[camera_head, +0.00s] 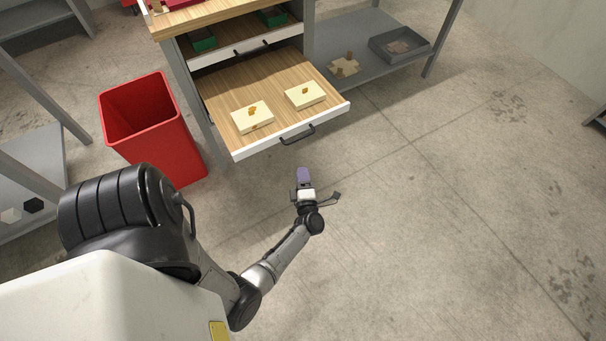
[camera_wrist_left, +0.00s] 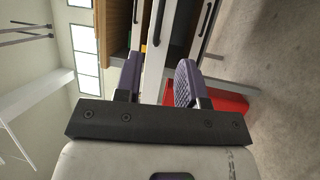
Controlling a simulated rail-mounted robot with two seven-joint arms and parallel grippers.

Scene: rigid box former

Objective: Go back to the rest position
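My left gripper (camera_head: 303,178) hangs over the bare floor in the head view, just in front of the pulled-out drawer (camera_head: 330,112). It is apart from the drawer front and its dark handle (camera_head: 298,134). In the left wrist view the two purple-padded fingers of the gripper (camera_wrist_left: 158,78) stand apart with nothing between them. Two cream boxes (camera_head: 252,117) (camera_head: 305,95) with brown marks lie in the open drawer. My right gripper is in neither view.
A red bin (camera_head: 150,115) stands left of the drawer; it also shows in the wrist view (camera_wrist_left: 228,101). An upper drawer (camera_head: 235,52) holds green items. A grey shelf (camera_head: 375,60) with a grey tray (camera_head: 400,46) is at the back right. Floor (camera_head: 440,220) to the right is clear.

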